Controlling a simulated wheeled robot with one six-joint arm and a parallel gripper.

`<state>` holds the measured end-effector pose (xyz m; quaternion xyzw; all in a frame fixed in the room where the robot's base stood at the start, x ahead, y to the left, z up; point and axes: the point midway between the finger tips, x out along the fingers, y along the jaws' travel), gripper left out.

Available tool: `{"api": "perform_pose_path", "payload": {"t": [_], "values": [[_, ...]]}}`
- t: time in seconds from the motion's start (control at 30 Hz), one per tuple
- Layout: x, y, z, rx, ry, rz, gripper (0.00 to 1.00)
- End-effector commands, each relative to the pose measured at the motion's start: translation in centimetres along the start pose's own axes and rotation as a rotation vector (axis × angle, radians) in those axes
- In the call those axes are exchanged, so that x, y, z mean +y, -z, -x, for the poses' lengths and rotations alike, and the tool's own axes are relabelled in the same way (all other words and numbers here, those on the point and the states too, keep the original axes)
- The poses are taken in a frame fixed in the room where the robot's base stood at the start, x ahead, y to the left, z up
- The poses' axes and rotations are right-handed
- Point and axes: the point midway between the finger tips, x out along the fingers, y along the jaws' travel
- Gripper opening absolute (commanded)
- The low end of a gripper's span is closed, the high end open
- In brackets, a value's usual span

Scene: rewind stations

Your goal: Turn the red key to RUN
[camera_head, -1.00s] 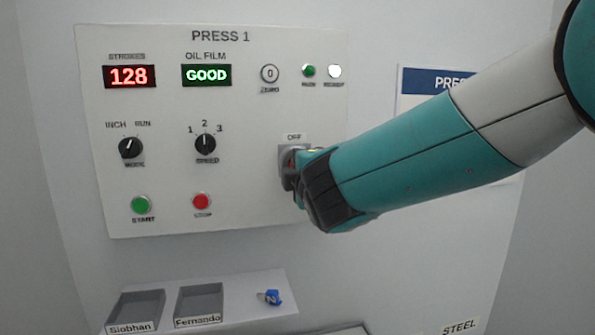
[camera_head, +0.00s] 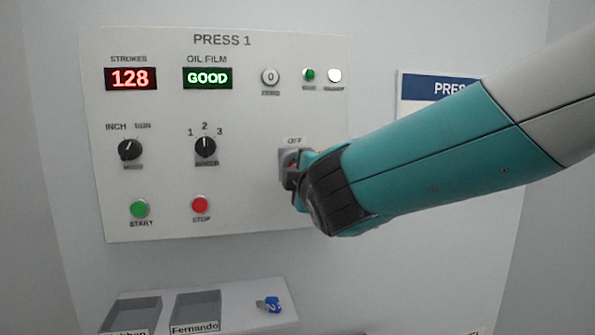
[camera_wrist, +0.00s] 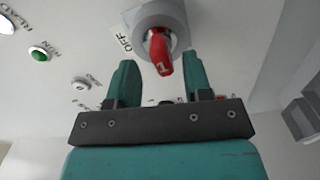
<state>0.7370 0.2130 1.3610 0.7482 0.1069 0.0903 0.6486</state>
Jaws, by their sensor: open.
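The red key (camera_wrist: 161,54), marked 1, sits in a round grey key switch (camera_wrist: 160,17) on the press panel. The label OFF (camera_head: 294,141) is above the switch in the head view and left of it in the wrist view. I see no RUN label beside this switch; my gripper hides part of that area. My gripper (camera_wrist: 160,78) is open, with one finger on each side of the space in front of the key. The key's end lies between the fingertips in the picture, with gaps on both sides. In the head view my gripper (camera_head: 296,177) covers most of the switch.
The panel (camera_head: 240,120) also carries a mode knob (camera_head: 130,149), a speed knob (camera_head: 205,146), a green START button (camera_head: 139,208) and a red STOP button (camera_head: 200,204). Below, a shelf (camera_head: 245,300) holds two grey trays and a blue key (camera_head: 269,305).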

Motion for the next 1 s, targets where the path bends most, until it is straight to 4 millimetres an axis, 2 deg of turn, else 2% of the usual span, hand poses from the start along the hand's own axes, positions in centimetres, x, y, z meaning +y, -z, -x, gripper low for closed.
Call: {"api": "perform_pose_path", "payload": {"t": [0.5, 0.63, 0.8, 0.9, 0.97, 1.0], "values": [[-0.4, 0.1, 12.5, 0.006, -0.002, -0.002, 0.46], [-0.3, 0.1, 14.5, 0.005, -0.001, -0.002, 0.46], [-0.4, -0.2, 15.7, -0.002, 0.013, -0.013, 0.46], [-2.2, -2.0, 15.7, -0.035, 0.108, -0.101, 0.46], [-4.5, -3.9, 15.8, -0.076, 0.222, -0.206, 0.46], [-6.5, -5.4, 16.3, -0.115, 0.316, -0.295, 0.46]]}}
